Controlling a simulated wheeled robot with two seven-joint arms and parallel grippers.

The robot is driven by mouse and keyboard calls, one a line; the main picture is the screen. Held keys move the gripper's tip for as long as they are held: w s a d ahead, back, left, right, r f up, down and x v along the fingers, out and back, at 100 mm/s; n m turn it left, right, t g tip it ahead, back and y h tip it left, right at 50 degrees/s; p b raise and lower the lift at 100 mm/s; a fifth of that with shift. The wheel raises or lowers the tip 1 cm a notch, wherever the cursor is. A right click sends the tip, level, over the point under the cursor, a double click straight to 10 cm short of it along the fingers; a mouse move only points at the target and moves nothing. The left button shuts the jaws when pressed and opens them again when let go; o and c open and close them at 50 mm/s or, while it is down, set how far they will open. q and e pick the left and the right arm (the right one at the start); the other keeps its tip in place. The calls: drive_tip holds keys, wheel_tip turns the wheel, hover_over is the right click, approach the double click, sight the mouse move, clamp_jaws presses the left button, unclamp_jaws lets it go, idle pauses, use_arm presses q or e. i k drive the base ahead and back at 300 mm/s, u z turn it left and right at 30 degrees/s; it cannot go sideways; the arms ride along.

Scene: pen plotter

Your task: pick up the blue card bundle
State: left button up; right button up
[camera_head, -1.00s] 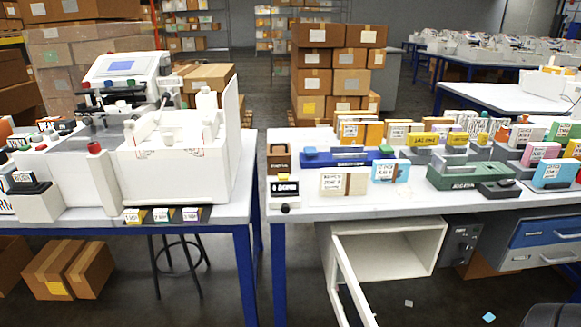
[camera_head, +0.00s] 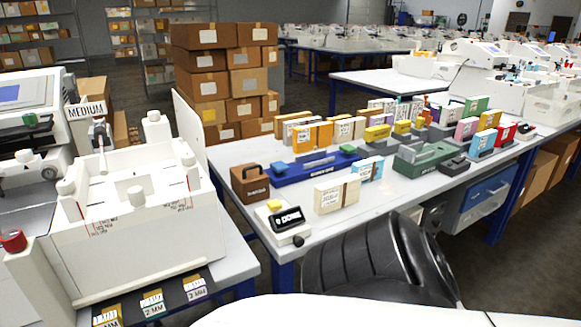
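A light blue and white card bundle (camera_head: 370,168) stands upright on the right-hand table, right of a white and brown bundle (camera_head: 336,195). I cannot tell from the view alone which of these is the named bundle. Neither of my grippers shows in the head view.
A blue tray (camera_head: 312,168), a green holder (camera_head: 425,158), a brown box (camera_head: 250,182) and a black-and-white device (camera_head: 283,222) share the table (camera_head: 235,153). A black ribbed shape like a chair back (camera_head: 365,255) blocks the front edge. A white plotter (camera_head: 125,232) stands left.

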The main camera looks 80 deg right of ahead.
sight(370, 169)
drive_tip(key=i, duration=0.25)
drive_tip(key=z, duration=1.3)
